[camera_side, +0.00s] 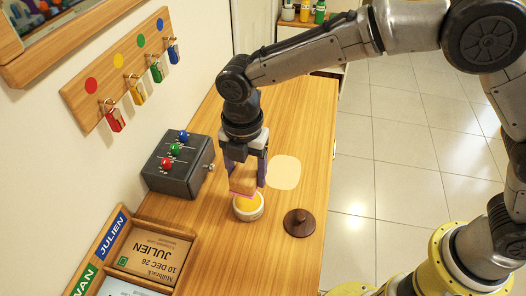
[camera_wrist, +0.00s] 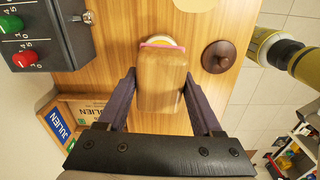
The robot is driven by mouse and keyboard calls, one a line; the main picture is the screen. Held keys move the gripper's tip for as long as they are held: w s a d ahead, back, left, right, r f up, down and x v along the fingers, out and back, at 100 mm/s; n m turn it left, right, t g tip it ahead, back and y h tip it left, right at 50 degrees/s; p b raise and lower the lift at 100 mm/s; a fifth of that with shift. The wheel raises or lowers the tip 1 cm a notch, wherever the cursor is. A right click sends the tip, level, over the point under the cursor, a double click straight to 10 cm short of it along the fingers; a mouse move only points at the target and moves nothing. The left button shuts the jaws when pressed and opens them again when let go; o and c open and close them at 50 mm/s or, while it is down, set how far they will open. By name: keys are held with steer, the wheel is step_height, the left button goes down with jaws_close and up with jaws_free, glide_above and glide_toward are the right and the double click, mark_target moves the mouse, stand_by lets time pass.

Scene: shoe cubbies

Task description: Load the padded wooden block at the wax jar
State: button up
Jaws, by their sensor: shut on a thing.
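My gripper (camera_side: 246,182) is shut on the wooden block (camera_side: 241,178), which has a pink pad (camera_side: 243,194) on its lower end. In the wrist view the block (camera_wrist: 161,82) sits between the two dark fingers, with its pink pad (camera_wrist: 163,43) at the far end. The wax jar (camera_side: 248,212) is a round white jar with yellow wax, open, on the wooden counter. The block is upright, with its pad over the jar's back part; I cannot tell whether it touches the wax. The block hides most of the jar (camera_wrist: 181,42) in the wrist view.
A dark brown round lid (camera_side: 299,223) lies right of the jar. A pale round patch (camera_side: 284,172) is behind it. A grey box with colored knobs (camera_side: 178,168) stands to the left. A wooden tray with cards (camera_side: 188,235) is at front left.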

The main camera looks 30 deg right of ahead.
mark_target(248, 201)
steer(key=shift+s+f, duration=0.1)
steer(key=shift+f, duration=2.9)
steer(key=shift+f, duration=0.6)
steer(key=shift+r, duration=0.1)
steer(key=shift+a+r, duration=0.1)
steer(key=shift+r, duration=3.4)
